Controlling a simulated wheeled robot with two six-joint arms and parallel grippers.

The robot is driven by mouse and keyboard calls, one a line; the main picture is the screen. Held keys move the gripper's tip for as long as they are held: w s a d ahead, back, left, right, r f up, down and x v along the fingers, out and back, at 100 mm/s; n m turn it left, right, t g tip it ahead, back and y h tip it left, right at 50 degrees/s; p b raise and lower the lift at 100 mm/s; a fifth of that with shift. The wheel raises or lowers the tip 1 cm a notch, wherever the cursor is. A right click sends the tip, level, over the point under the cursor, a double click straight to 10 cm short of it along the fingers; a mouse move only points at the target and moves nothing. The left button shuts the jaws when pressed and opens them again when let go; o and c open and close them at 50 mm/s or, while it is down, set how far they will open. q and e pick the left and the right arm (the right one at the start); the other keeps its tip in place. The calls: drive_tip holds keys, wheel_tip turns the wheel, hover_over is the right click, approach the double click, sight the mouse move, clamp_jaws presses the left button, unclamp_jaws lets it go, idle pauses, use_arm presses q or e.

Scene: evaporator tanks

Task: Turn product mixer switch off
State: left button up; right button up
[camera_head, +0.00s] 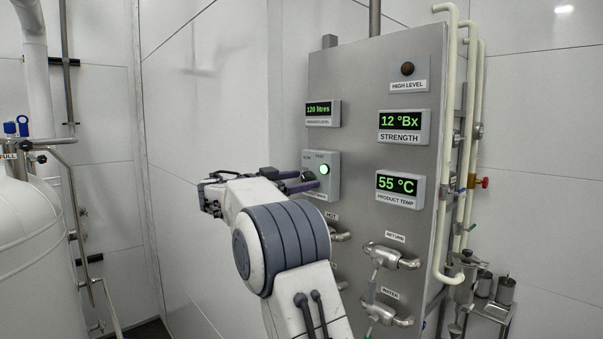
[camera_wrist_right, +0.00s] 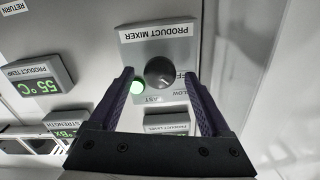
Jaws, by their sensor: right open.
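The product mixer switch is a round dark knob (camera_wrist_right: 159,72) on a grey box (camera_head: 330,165). The box is on the steel panel, with a lit green lamp (camera_head: 324,169) beside the knob. The right wrist view shows the box upside down, with SLOW and FAST labels and a partly hidden OFF label. I cannot tell which mark the knob points to. My right gripper (camera_head: 308,180) is open at the box. In the right wrist view its fingers (camera_wrist_right: 159,73) appear on either side of the knob; contact is not clear. My left gripper is not in view.
Displays for strength (camera_head: 403,127) and product temperature (camera_head: 400,188) stand out from the panel (camera_head: 360,100). Return (camera_head: 390,257) and water valves sit lower right. Cream pipes (camera_head: 446,150) run along the panel's right edge. A white tank (camera_head: 35,250) stands at left.

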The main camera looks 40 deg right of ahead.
drive_tip(key=shift+d, duration=0.3)
clamp_jaws()
drive_tip(key=shift+f+n+b, duration=0.25)
drive_tip(key=shift+n+b, duration=0.65)
drive_tip(key=shift+b, duration=0.25)
drive_tip(key=shift+n+b, duration=0.65)
drive_tip(key=shift+n, duration=0.15)
drive_tip(key=shift+r+n+b, duration=0.1)
drive_tip(key=shift+n+b, duration=0.45)
drive_tip(key=shift+n, duration=0.65)
drive_tip(key=shift+r+n+b, duration=0.1)
drive_tip(key=shift+n+b, duration=0.2)
drive_tip(key=shift+n, duration=1.2)
